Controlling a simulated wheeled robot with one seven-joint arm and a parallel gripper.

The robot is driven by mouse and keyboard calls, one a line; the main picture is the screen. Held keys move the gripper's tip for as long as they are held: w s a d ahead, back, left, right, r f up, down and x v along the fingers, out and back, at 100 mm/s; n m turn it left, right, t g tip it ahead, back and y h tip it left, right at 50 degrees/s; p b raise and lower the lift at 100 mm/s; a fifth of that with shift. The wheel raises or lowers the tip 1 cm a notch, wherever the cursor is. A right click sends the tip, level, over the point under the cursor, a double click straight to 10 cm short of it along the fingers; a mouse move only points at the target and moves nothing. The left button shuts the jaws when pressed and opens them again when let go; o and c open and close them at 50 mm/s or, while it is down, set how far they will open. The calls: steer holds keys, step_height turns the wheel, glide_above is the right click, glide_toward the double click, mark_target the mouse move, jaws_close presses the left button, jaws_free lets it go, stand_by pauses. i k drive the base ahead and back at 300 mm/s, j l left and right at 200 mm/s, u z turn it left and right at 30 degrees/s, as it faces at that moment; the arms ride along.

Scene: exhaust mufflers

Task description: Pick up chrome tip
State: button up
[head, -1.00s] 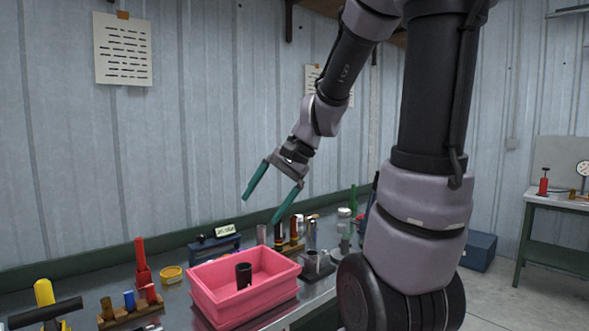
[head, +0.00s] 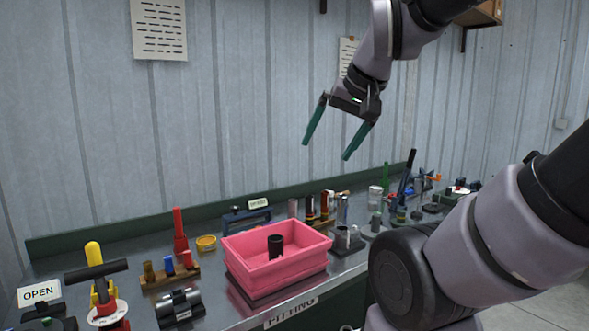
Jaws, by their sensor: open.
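My gripper (head: 327,150) is open and empty, with green fingers pointing down. It is raised in front of the wall, well above the bench. A shiny chrome-like tube (head: 342,209) stands upright among several tubes behind and right of the pink bin; it may be the chrome tip, but I cannot tell for sure. It is below my gripper in the picture and apart from it. A shorter metallic cylinder (head: 343,236) sits by a dark block, also right of the bin.
The pink bin (head: 252,281) holds an upright black cylinder (head: 275,246). More small items crowd the bench's right end.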

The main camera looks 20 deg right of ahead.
mark_target(342, 199)
steer(key=l+z, duration=0.1)
steer(key=z, duration=0.8)
steer(key=i+l+u, duration=0.1)
steer(key=u, duration=0.65)
steer(key=i+l+u, duration=0.15)
steer(key=l, duration=0.2)
steer(key=i+l+u, duration=0.2)
steer(key=l, duration=0.2)
steer(key=l+u, duration=0.15)
steer(key=l, duration=0.25)
steer(key=i+l+u, duration=0.2)
steer(key=l, duration=0.2)
steer(key=i+l, duration=0.1)
steer(key=l, duration=0.45)
steer(key=i+l, duration=0.1)
steer(key=l, duration=1)
steer(key=i+u, duration=0.05)
